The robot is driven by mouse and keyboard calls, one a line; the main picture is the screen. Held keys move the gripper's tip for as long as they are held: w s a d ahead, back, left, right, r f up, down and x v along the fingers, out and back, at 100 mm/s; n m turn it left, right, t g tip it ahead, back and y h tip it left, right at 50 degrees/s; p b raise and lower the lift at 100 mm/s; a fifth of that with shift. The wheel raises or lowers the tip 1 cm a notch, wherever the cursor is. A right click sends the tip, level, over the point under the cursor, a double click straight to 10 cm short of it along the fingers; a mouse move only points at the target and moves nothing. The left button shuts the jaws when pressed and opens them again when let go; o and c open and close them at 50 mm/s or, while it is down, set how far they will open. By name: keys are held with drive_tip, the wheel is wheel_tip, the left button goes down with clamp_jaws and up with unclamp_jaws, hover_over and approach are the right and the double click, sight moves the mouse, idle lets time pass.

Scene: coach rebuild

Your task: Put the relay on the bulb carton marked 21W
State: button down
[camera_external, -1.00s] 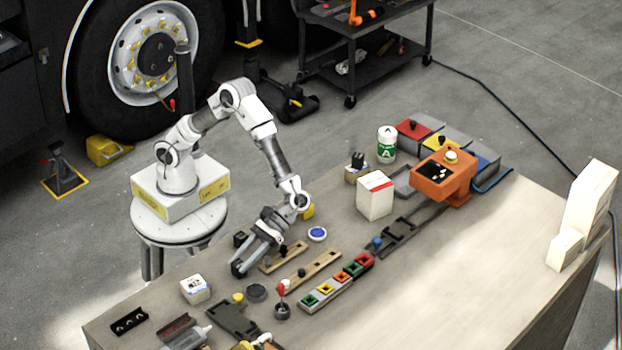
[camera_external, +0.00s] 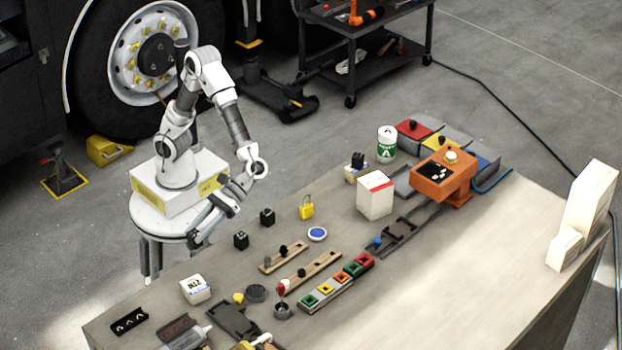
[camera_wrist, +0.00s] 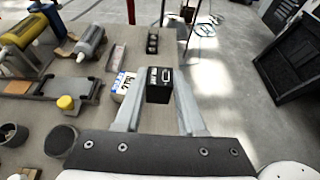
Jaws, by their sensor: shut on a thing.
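My gripper (camera_wrist: 158,105) is shut on a small black block with a pale printed mark, the relay (camera_wrist: 159,86), seen between its fingers in the wrist view. In the external view my gripper (camera_external: 194,236) is raised near my base, at the table's left edge; the relay cannot be made out clearly there. The white bulb carton (camera_external: 196,290) stands near the table's front left, its top print upside down and seemingly 21W.
Two black blocks (camera_external: 241,240) (camera_external: 267,217) and a yellow padlock (camera_external: 307,208) stand behind the wooden strips. A black strip with holes (camera_external: 129,321) lies left of the carton.

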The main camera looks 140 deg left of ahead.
drive_tip(key=s+d+r, duration=0.2)
drive_tip(key=d, duration=0.4)
drive_tip(key=s+d+r, duration=0.2)
drive_tip(key=d+r, duration=0.1)
drive_tip(key=d, duration=0.3)
drive_tip(key=b, duration=0.1)
hover_over(199, 281)
wheel_tip(199, 281, down, 7)
drive_tip(key=shift+d+r, duration=0.1)
drive_tip(key=shift+d, duration=0.05)
drive_tip(key=shift+f+b, duration=0.55)
drive_tip(key=shift+f, duration=1.5)
drive_tip(key=shift+f, duration=0.2)
drive_tip(key=c, duration=0.5)
unclamp_jaws()
drive_tip(key=shift+r, duration=0.15)
